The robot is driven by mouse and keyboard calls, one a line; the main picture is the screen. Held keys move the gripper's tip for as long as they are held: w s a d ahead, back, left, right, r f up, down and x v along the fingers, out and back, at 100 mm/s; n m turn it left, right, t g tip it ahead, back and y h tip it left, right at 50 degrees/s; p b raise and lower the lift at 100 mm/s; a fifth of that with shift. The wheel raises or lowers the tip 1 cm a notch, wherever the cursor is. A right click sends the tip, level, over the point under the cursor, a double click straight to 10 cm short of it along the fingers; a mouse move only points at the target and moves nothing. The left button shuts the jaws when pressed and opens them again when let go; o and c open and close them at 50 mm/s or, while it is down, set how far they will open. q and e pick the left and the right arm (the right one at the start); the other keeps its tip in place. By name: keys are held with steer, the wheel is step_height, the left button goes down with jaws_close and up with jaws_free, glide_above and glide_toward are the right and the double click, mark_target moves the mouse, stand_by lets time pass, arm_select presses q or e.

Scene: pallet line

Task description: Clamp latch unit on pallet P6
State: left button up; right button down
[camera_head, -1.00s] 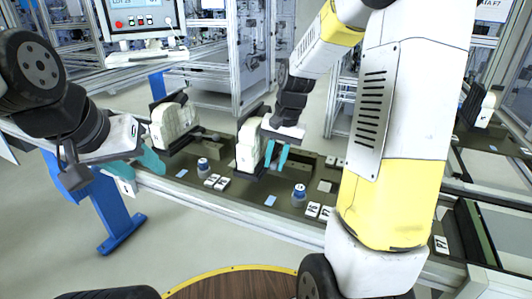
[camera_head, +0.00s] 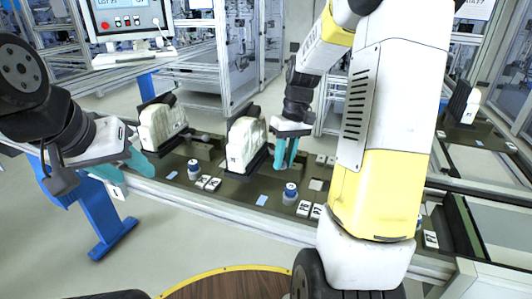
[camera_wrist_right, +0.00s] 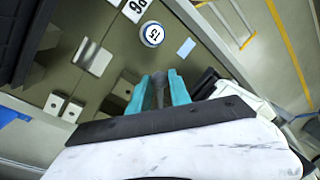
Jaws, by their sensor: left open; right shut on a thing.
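My right gripper (camera_head: 286,164) points down over the line, just right of a cream-white unit with a dark backing (camera_head: 245,146). Its teal fingers are shut on a small grey pin-like piece (camera_wrist_right: 160,88), seen between them in the right wrist view. The lower end of that piece is hard to make out. A white tag (camera_wrist_right: 134,8) in that view seems to read P6 upside down. My left gripper (camera_head: 132,168) is open and empty, in front of a second cream-white unit (camera_head: 162,126). I cannot tell which unit is the latch unit.
Blue-and-white round knobs stand on the pallets, one at left (camera_head: 194,168) and one near my right gripper (camera_head: 291,190). The conveyor's front rail (camera_head: 222,212) runs across. Grey blocks (camera_wrist_right: 92,57) sit near the right fingers. A monitor (camera_head: 126,18) stands behind.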

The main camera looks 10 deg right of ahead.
steer(key=shift+w+d+n+g+h, duration=0.25)
steer(key=shift+w+d+n, duration=0.5)
steer(key=shift+n, duration=0.9)
steer(key=shift+w+d+n+g+h, duration=0.2)
steer(key=shift+w+d+n, duration=0.2)
steer(key=shift+d+n, duration=0.9)
steer(key=shift+w+d+n+g+h, duration=0.2)
steer(key=shift+w+d+n, duration=0.4)
steer(key=shift+n, duration=1.35)
steer(key=shift+w, duration=0.1)
steer(key=c, duration=1.2)
jaws_free()
step_height(320, 180, up, 8)
steer(key=w, duration=0.1)
steer(key=shift+w+d+f, duration=0.15)
steer(key=shift+d, duration=0.1)
